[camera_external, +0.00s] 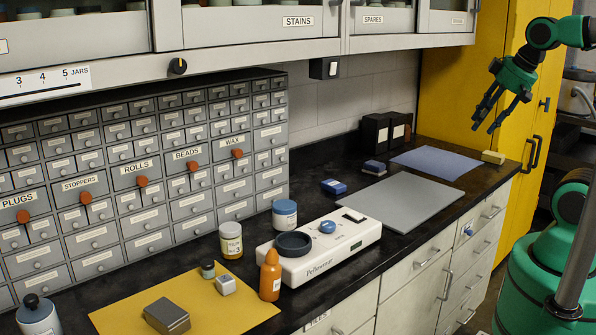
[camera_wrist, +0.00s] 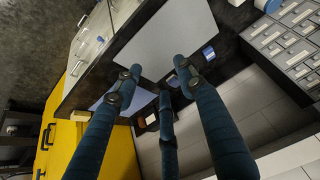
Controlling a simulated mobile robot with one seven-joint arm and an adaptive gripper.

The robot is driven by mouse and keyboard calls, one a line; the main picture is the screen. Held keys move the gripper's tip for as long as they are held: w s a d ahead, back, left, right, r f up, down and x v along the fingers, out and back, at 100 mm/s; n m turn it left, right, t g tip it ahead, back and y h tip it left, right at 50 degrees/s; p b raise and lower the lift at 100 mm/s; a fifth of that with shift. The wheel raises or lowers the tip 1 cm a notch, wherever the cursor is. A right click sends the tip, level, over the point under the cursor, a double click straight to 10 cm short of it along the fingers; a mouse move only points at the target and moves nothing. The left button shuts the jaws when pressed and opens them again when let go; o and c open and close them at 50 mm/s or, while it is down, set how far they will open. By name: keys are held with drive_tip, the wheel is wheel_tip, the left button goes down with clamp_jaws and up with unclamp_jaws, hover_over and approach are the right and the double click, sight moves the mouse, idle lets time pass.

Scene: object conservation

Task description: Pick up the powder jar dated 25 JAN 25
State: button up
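A small dark-lidded jar (camera_external: 208,269) stands on the yellow mat. No date is readable, so I cannot tell which jar is dated 25 JAN 25. My gripper (camera_external: 490,110) is open and empty, high at the right near the yellow cabinet, far from the jars.
A white instrument with a black ring (camera_external: 345,247) and an orange bottle (camera_external: 270,276) stand close to the jars. The yellow mat (camera_external: 120,318) holds a grey block (camera_external: 167,316). A grey board (camera_external: 405,202) lies nearer my arm. Overhead cabinets (camera_external: 260,48) hang above the bench.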

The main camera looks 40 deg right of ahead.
drive_tip(key=o, duration=0.9)
